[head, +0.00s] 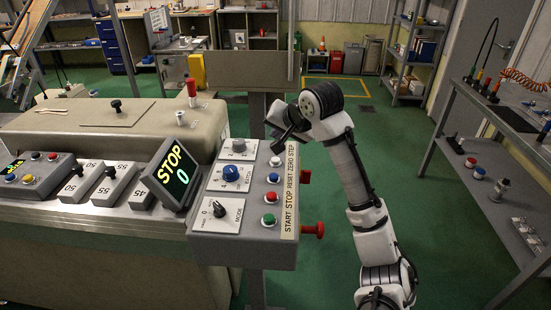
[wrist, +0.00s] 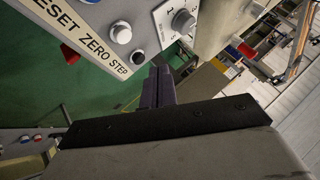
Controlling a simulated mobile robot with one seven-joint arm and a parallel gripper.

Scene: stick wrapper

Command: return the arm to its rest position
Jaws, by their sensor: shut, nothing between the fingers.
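My arm (head: 345,165) rises at the right of the grey control panel (head: 248,212) in the head view. It bends at the top so that my gripper (head: 279,127) hangs by the panel's far right corner. In the wrist view my gripper's dark fingers (wrist: 158,86) are together with nothing between them. The panel's label strip (wrist: 82,42) and a white button (wrist: 121,33) show beyond the fingertips. I cannot tell whether the fingers touch the panel; they look apart from it.
A screen reading STOP 0 (head: 171,176) stands left of the panel. Red knobs (head: 313,229) stick out from the panel's right side, near my arm. A workbench (head: 500,125) stands at the right. Green floor (head: 440,235) is open between it and my arm.

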